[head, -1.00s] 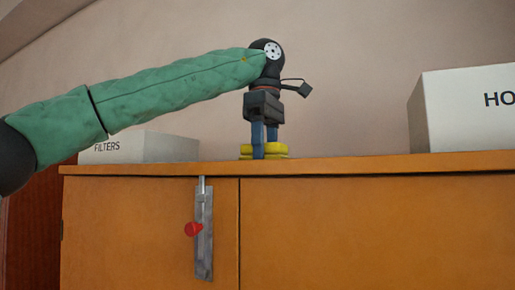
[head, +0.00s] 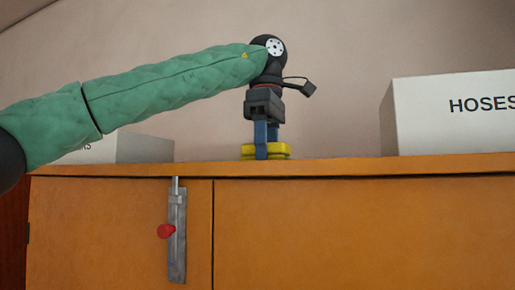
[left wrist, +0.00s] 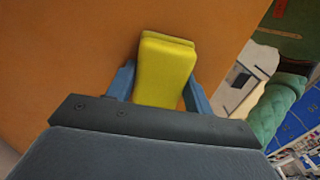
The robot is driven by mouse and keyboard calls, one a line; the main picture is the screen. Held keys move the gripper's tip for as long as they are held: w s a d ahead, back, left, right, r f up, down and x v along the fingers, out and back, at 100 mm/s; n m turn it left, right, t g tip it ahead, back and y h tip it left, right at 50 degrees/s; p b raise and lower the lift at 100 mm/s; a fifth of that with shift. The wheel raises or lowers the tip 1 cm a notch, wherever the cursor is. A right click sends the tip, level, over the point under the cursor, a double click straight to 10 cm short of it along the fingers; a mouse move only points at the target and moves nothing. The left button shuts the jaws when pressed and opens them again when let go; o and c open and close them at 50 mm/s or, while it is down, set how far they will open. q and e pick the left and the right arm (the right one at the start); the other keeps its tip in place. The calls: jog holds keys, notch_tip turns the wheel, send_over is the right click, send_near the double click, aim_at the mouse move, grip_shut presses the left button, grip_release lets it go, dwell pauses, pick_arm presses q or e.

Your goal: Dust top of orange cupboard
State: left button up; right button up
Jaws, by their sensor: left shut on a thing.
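The orange cupboard (head: 330,235) fills the lower part of the head view, its top seen nearly edge-on. My left gripper (head: 262,150) points down at the cupboard's top with blue fingers shut on a yellow pad (head: 281,151). The pad lies flat at the top's level, left of the HOSES box; whether it touches the surface I cannot tell. In the left wrist view the yellow pad (left wrist: 165,70) sits between the blue fingers over an orange surface (left wrist: 75,50). My right gripper is not in view.
A white box marked HOSES (head: 440,125) stands on the top at the right. A lower pale box (head: 143,148) stands at the left, partly behind my green-sleeved arm. A latch with a red knob (head: 177,240) is on the cupboard's front.

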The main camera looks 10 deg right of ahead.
aim_at(247, 147)
pick_arm(q)
jog(key=shift+s+d, duration=0.2)
jog(key=shift+d, duration=0.05)
jog(key=shift+s+d, duration=1.2)
jog(key=shift+d, duration=0.55)
jog(key=shift+s+d, duration=1.2)
jog(key=shift+d, duration=0.6)
jog(key=shift+s+d, duration=1.2)
jog(key=shift+d, duration=0.55)
jog(key=shift+s+a+r, duration=0.1)
jog(key=shift+s+a, duration=0.45)
jog(key=shift+a, duration=0.05)
jog(key=shift+w+a, duration=0.6)
jog(key=shift+a, duration=0.25)
jog(key=shift+w+a, duration=0.55)
jog(key=shift+a, duration=0.3)
jog(key=shift+w+a, duration=1.6)
jog(key=shift+a, duration=0.75)
jog(key=shift+w+a, duration=1.6)
jog(key=shift+a, duration=0.8)
jog(key=shift+w+a, duration=1.6)
jog(key=shift+a, duration=0.75)
jog(key=shift+d+f, duration=0.1)
jog(key=shift+f, duration=0.1)
jog(key=shift+s, duration=0.1)
jog(key=shift+s+d+r, duration=0.1)
jog(key=shift+s+d, duration=0.5)
jog(key=shift+d, duration=0.35)
jog(key=shift+s+d, duration=0.55)
jog(key=shift+d, duration=0.35)
